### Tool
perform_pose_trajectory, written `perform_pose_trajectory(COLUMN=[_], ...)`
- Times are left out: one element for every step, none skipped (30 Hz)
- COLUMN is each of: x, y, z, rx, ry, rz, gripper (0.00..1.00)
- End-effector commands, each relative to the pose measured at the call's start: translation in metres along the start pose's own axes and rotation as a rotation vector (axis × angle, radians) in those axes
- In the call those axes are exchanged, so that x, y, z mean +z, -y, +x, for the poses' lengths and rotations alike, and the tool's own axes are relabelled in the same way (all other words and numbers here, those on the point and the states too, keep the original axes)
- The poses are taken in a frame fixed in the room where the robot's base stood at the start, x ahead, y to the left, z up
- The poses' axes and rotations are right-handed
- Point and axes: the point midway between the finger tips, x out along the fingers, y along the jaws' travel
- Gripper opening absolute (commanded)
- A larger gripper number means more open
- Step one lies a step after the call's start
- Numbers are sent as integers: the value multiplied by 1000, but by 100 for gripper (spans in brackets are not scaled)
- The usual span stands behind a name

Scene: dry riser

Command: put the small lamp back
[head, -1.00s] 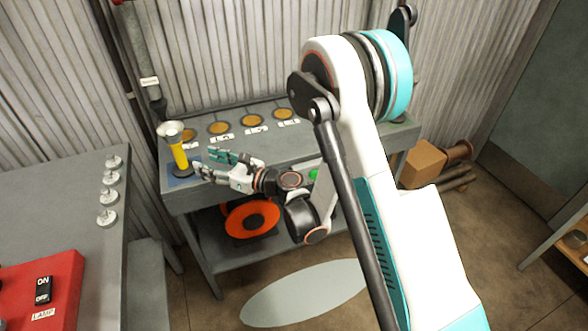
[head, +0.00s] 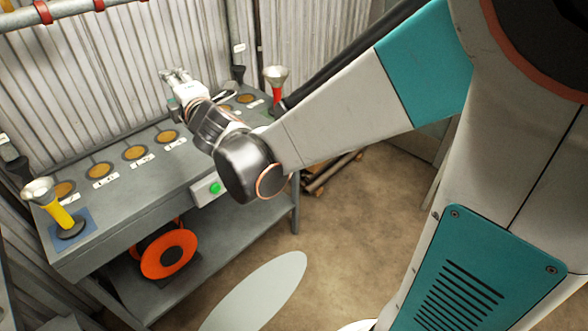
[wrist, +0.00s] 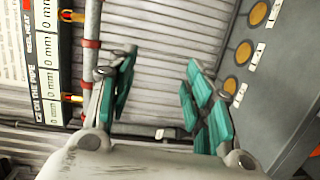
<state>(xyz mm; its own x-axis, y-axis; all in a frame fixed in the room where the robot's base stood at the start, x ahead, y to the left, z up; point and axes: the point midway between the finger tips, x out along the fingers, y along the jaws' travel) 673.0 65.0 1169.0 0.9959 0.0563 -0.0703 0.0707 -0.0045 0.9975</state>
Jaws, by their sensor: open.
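A lamp-like piece with a yellow stem, flared silver head and dark foot (head: 61,214) stands upright on a blue square (head: 86,228) at the bench's left end. A similar piece with a red stem (head: 277,95) stands at the far right end. The frames do not show which is the small lamp. My gripper (head: 176,76) is raised at the back of the bench, apart from both pieces. In the wrist view my gripper (wrist: 162,95) has its teal fingers spread, with nothing between them.
The grey bench (head: 152,186) has a row of several round tan discs with white labels and a green button (head: 216,188). An orange reel (head: 168,254) sits on its lower shelf. A pipe (wrist: 91,60) and a sign (wrist: 50,60) are on the corrugated wall.

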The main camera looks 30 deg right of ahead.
Motion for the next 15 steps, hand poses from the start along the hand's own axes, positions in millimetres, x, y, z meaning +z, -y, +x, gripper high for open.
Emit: perform_pose_trajectory(x=[14,22,31,38,44,52,57,61,66,69,71,74,75,75,75], y=[0,2,4,7,10,16,20,25,31,37,43,51,58,64,73], z=[-20,-28,-40,-50,-59,-73,-83,-94,-109,-120,-132,-149,-161,-174,-190], rx=[-40,-65,-97,-122,-146,-178,-202,-227,-258,-282,-306,-338,-362,-387,-419], ry=[42,69,103,129,156,192,219,246,282,309,337,375,403,432,469], rz=[95,155,236,296,356,436,495,555,633,692,750,828,885,942,1017], gripper=[46,46,46,46,46,46,46,46,46,46,46,46,46,46,46])
